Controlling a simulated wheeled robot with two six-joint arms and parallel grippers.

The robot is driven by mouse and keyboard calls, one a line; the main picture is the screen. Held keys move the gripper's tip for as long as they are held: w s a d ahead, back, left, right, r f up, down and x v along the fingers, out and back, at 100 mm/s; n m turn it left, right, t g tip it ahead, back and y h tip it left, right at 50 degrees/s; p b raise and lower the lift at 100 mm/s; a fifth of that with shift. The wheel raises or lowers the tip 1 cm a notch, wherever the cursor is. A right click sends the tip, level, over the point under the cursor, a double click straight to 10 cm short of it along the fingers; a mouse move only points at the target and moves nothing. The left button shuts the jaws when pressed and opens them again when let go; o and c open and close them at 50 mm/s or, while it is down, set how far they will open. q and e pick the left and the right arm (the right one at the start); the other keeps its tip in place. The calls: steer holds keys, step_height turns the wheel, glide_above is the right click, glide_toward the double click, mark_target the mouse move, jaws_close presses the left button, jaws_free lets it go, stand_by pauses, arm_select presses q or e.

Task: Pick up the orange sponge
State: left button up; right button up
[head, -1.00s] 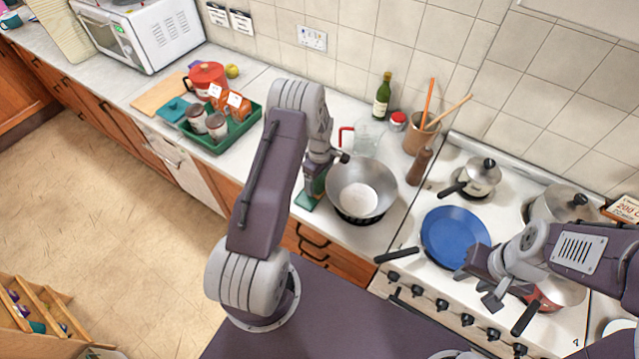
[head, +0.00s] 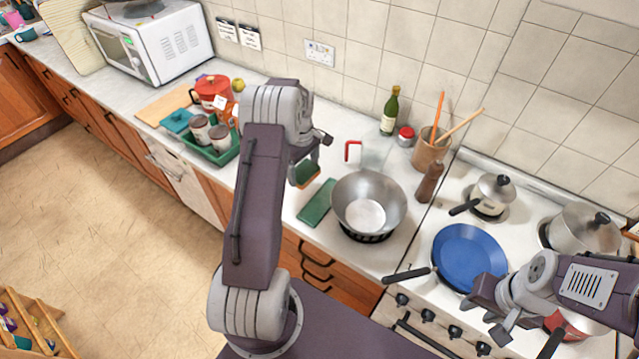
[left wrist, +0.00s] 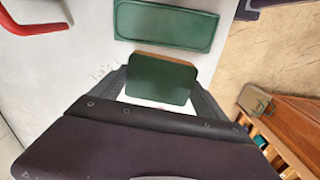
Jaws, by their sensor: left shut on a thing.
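The sponge (head: 306,174), dark green on its broad face with an orange edge, is held in the air. My left gripper (head: 305,165) is shut on it, above the counter and left of the steel wok. In the left wrist view the sponge (left wrist: 160,82) sits between the two fingers, green face toward the camera, with a thin orange-brown strip along its far edge. A flat green tray (head: 317,203) lies on the counter below it and also shows in the left wrist view (left wrist: 166,24).
The steel wok (head: 368,203) stands right of the green tray. A dark green crate (head: 215,150) with jars stands left, partly behind my left arm. A red-handled jug (head: 372,155) is behind the wok.

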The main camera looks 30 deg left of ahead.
arm_select(q)
steer(key=a+b, duration=0.1)
steer(key=a, duration=1.1)
steer(key=shift+w+b, duration=0.35)
steer(key=shift+w, duration=0.05)
steer(key=shift+a, duration=0.1)
steer(key=o, duration=0.6)
steer(key=shift+c, duration=0.2)
steer(key=c, duration=0.5)
